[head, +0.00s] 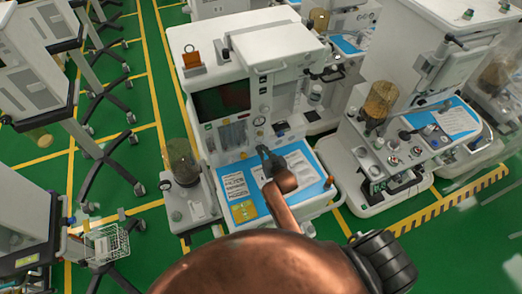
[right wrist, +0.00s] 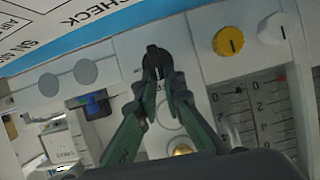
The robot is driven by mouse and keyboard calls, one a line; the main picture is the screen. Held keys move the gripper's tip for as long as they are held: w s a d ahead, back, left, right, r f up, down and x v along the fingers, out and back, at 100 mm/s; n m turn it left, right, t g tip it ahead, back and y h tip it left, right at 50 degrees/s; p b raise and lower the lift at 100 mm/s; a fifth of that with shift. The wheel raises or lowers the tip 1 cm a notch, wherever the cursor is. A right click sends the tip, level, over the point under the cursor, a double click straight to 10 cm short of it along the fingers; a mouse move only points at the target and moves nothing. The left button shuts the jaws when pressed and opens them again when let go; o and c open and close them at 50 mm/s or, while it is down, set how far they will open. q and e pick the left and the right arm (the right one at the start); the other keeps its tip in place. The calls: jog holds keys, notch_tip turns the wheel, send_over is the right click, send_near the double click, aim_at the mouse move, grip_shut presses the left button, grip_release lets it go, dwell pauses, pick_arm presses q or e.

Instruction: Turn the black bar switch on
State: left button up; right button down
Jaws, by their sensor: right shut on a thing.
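The black bar switch (right wrist: 152,55) sits on the light panel of the anaesthesia cart (head: 240,50) and shows at the upper middle of the right wrist view. My right gripper (right wrist: 162,82) has its dark green fingers closed on the two sides of the switch. In that view the bar stands roughly upright, and its lower part is hidden between the fingertips. In the head view my right gripper (head: 268,160) is at the front of the cart, above the blue work surface, and hides the switch. My left gripper is not in view.
A yellow knob (right wrist: 229,41) and flowmeter scales (right wrist: 262,105) are right of the switch in the wrist view. A blue connector (right wrist: 95,104) is to the left. In the head view papers lie on the blue surface (head: 300,150), and another cart (head: 400,150) stands close on the right.

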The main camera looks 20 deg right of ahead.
jog(key=shift+d+r+m+y+p, duration=0.1)
jog(key=shift+d+m+y+p, duration=0.25)
jog(key=shift+m+p, duration=0.35)
jog(key=shift+d+m+y+p, duration=0.1)
jog(key=shift+m+y+p, duration=0.25)
jog(key=shift+m+y, duration=0.1)
jog(key=shift+d+f+m+y, duration=0.2)
jog(key=shift+f+m+y, duration=0.15)
jog(key=shift+m, duration=0.3)
jog(key=shift+d+f+m+t+y+b, duration=0.2)
jog(key=shift+m+t+y+b, duration=0.25)
jog(key=shift+m+b, duration=0.2)
jog(key=m+y+b, duration=0.1)
jog(key=m+b, duration=0.1)
jog(key=b, duration=0.1)
jog(key=f+m+t+b, duration=0.1)
jog(key=b, duration=0.3)
jog(key=m+y+b, duration=0.1)
jog(key=m+b, duration=0.1)
jog(key=b, duration=0.1)
jog(key=shift+d+f+m+y+b, duration=0.3)
jog(key=shift+d+f+m, duration=0.05)
jog(key=shift+d, duration=0.05)
jog(key=shift+r+m+t+b, duration=0.15)
jog(key=shift+m+t+b, duration=0.45)
jog(key=shift+b, duration=0.6)
jog(key=c, duration=2.1)
grip_release()
jog(key=shift+o, duration=0.3)
